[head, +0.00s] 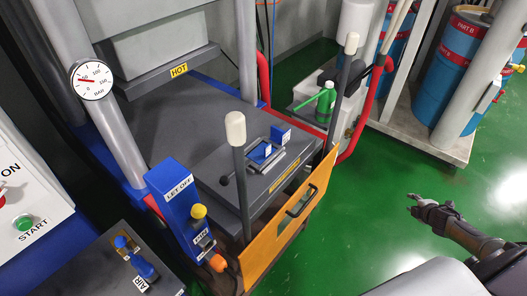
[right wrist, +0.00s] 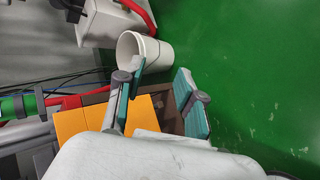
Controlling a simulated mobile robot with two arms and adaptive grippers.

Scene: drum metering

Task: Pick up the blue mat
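I cannot make out a blue mat in either view. My right gripper (head: 412,204) hangs over the green floor, right of the orange panel in the head view. In the right wrist view its two teal-padded fingers (right wrist: 162,72) stand apart with nothing held between them. My left gripper shows in neither view.
A press with an orange front panel (head: 292,220) and upright white-knobbed levers (head: 236,130) stands at centre. Blue drums (head: 455,70) stand on a pallet at the back right. A white bucket (right wrist: 146,50) lies beyond my right fingers. Green floor at right is clear.

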